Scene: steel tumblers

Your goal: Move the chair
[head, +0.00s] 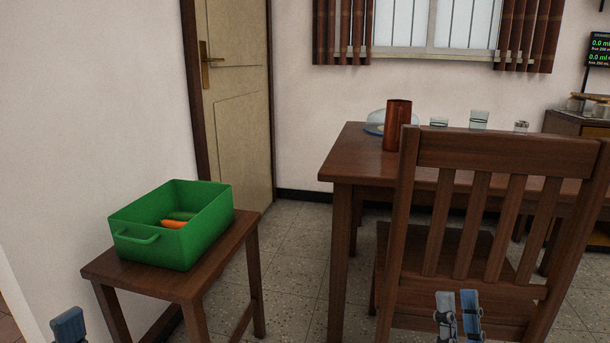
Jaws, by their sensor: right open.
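The brown wooden chair (497,153) stands at the right, in front of the wooden table, with its slatted back towards me. Its seat shows to the left of and behind the slats, facing the table. My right gripper (458,312) is at the bottom edge, in front of the lower part of the chair back. It is open, its two fingers pointing up with a narrow gap. I cannot tell whether it touches the chair. Only a blue-grey tip of my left gripper (69,325) shows at the bottom left, far from the chair.
The wooden table (350,154) holds a reddish-brown cylinder (397,125), a clear domed dish and several glasses. A small side table (104,266) at left bears a green bin (190,246) with vegetables. Tiled floor (300,240) lies free between them. A closed door (238,130) is behind.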

